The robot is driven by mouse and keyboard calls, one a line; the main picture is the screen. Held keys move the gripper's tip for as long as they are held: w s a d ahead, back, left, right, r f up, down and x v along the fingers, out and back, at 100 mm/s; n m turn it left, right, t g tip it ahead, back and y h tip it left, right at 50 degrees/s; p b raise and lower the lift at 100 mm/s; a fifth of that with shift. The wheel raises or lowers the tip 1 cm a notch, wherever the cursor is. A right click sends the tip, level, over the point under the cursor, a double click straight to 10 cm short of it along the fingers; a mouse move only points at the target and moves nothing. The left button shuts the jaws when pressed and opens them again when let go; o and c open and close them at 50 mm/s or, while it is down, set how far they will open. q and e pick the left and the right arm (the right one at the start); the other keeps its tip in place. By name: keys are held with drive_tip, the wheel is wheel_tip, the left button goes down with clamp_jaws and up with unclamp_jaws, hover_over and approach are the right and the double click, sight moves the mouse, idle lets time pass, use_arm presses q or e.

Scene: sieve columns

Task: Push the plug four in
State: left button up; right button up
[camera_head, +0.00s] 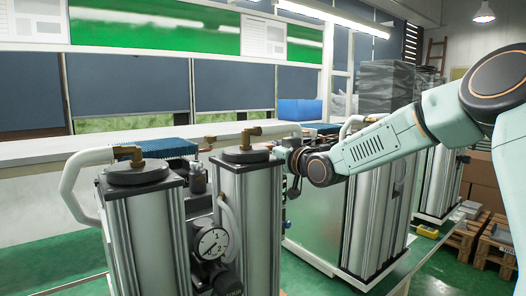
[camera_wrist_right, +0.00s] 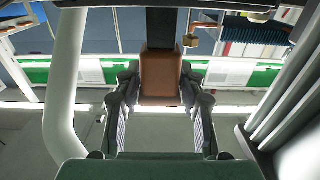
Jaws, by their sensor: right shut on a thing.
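My right gripper (camera_head: 294,160) reaches in from the right in the head view, beside the top of the right-hand near sieve column (camera_head: 248,200). In the right wrist view the fingers of this gripper (camera_wrist_right: 160,88) are shut on a reddish-brown block (camera_wrist_right: 160,72), one finger on each side. A dark bar (camera_wrist_right: 172,28) shows directly beyond the block. No number shows on the block, so I cannot tell whether it is plug four or how deep it sits. In the head view the gripped thing is hidden. My left gripper is not in view.
Another near column (camera_head: 140,225) stands at left, with a pale hose (camera_head: 72,190) and brass fittings. A round gauge (camera_head: 211,243) sits between the columns. Larger column units (camera_head: 372,225) stand behind my right arm. A pale hose (camera_wrist_right: 64,85) runs left of the gripper in the wrist view.

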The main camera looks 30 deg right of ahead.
clamp_jaws()
drive_tip(key=shift+f+b, duration=1.05)
drive_tip(key=shift+f, duration=0.8)
drive_tip(key=shift+a, duration=0.1)
drive_tip(key=o, duration=0.7)
unclamp_jaws()
drive_tip(key=o, duration=0.3)
drive_tip(key=shift+r, duration=0.1)
